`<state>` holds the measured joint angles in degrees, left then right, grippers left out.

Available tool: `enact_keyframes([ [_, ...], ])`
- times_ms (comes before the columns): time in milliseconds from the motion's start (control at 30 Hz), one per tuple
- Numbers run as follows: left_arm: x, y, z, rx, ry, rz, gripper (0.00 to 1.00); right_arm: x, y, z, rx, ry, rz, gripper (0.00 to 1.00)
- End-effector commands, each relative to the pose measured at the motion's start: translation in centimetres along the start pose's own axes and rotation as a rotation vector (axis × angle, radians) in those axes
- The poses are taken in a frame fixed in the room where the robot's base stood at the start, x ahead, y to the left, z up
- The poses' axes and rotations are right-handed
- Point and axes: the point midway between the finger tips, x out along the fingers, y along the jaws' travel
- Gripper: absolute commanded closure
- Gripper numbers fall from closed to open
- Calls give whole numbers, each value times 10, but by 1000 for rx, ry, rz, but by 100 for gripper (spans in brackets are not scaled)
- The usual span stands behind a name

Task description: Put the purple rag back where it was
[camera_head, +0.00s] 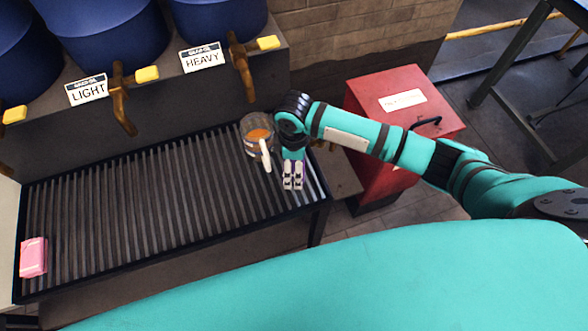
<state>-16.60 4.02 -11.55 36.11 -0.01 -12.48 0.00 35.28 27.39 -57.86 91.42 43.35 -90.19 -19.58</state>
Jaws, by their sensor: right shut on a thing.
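My right gripper (293,184) reaches in from the right and points down over the right end of the slatted rack (150,205). It is shut, and a little purple shows around its fingers, which fits the purple rag (287,155). Most of the rag is hidden by the gripper, so its shape and whether it touches the slats cannot be told. A folded pink cloth or block (33,257) lies at the rack's far left end. My left gripper is not in view.
A metal mug (250,124) with a pale handle stands on the rack just left of my right gripper. Blue barrels with taps and signs reading LIGHT (87,90) and HEAVY (201,58) stand behind. A red cabinet (385,85) stands right. The rack's middle is clear.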

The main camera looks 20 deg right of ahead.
Motion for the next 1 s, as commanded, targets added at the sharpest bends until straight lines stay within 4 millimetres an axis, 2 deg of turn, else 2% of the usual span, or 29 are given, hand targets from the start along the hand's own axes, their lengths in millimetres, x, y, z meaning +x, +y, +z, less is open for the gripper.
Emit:
enact_keyframes([
  [100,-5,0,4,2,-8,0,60,21,-4,1,-2,-4,-6,41],
  [200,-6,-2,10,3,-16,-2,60,30,-4,0,-2,-3,-4,41],
  [567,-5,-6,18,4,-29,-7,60,36,-4,0,-3,-3,-3,41],
  [600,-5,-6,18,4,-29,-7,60,36,-4,0,-3,-2,-3,10],
  [667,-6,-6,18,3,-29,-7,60,36,-4,0,-3,-2,-3,2],
  [1000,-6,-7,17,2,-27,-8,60,33,-4,0,-3,-2,-2,0],
])
